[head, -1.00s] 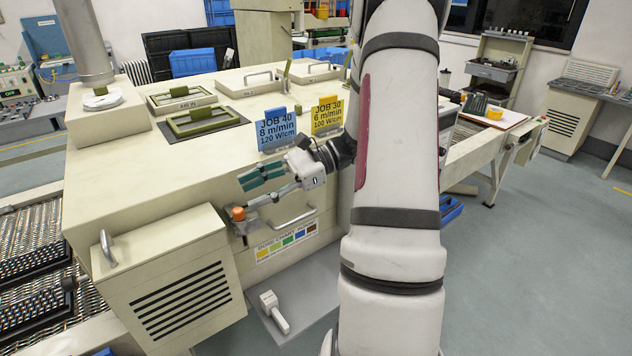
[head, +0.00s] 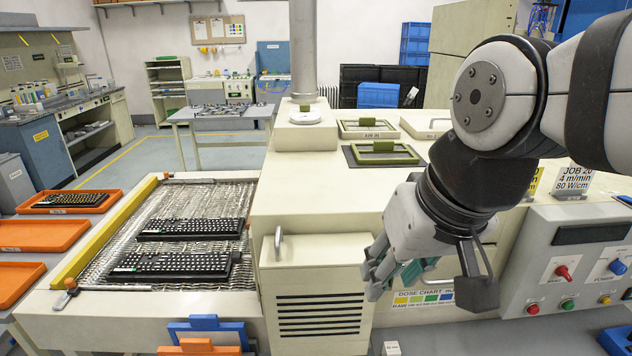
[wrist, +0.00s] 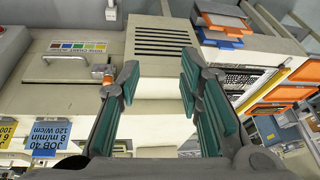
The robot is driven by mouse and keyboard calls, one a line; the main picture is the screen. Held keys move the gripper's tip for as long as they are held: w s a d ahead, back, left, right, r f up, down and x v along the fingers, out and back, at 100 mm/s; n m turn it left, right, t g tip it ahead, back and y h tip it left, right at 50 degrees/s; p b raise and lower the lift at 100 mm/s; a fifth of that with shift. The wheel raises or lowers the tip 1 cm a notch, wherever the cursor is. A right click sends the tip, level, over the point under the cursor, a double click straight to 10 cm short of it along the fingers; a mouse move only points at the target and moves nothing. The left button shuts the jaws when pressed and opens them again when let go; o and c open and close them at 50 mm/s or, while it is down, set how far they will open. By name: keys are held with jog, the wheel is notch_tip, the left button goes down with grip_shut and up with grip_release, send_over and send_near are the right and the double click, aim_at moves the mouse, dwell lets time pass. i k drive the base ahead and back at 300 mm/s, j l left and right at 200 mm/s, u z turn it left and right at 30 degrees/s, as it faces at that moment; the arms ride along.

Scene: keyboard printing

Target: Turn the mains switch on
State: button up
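A grey control panel (head: 570,262) faces me at the right of the head view. It carries a red rotary knob (head: 563,271) and a blue rotary knob (head: 617,267), each on a white plate; their labels are too small to read surely, so I cannot tell which is the mains switch. My gripper (head: 388,273) is left of the panel, in front of the cream machine (head: 330,190). In the wrist view my gripper (wrist: 158,82) has its green-padded fingers apart with nothing between them. The panel's knobs do not show there.
Green, red and yellow buttons (head: 605,299) sit under the knobs. A job card (head: 570,181) stands above the panel. A vented box (head: 320,290) is left of my gripper. Black keyboards (head: 170,264) lie on the mesh conveyor. An orange-capped fitting (wrist: 107,79) shows near the left finger.

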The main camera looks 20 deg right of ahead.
aim_at(562, 270)
jog(key=z, duration=1.75)
